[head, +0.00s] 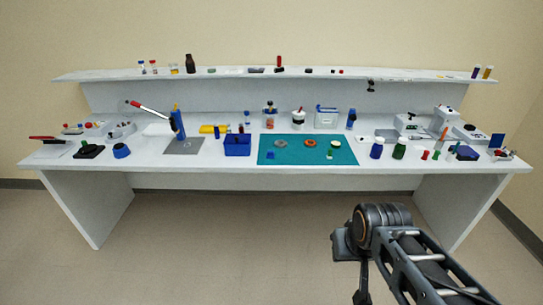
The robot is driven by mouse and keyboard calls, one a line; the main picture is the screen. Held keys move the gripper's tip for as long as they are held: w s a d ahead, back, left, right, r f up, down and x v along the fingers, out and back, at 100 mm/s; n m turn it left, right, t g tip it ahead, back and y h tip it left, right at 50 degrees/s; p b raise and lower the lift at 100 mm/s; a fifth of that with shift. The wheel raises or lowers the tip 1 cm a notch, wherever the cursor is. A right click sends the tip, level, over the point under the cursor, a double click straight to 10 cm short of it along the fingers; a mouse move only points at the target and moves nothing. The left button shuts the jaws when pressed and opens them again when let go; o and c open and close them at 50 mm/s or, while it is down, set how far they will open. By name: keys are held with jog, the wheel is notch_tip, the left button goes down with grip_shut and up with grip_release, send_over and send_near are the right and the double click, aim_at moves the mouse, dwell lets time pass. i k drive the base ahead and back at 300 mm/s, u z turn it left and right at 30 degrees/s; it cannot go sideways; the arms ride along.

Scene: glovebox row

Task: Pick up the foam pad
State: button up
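I cannot pick out the foam pad with certainty at this size. A flat white piece (158,130) lies on the bench left of the blue upright tool, and a yellow flat piece (211,129) lies behind the blue bin; either might be a pad. A small blue square (271,155) lies on the teal mat (330,158). My arm shows at the lower right, in front of the bench and apart from it. The fingers of my gripper are not visible.
The white bench (210,168) carries many small items, with a raised shelf (110,76) along the back. Jars, including a green one (399,151), crowd the right. The floor in front is clear.

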aim_at(270, 154)
jog(key=u, duration=0.35)
jog(key=i, duration=0.35)
jog(key=u, duration=0.6)
jog(key=i, duration=1.15)
jog(key=z, duration=0.55)
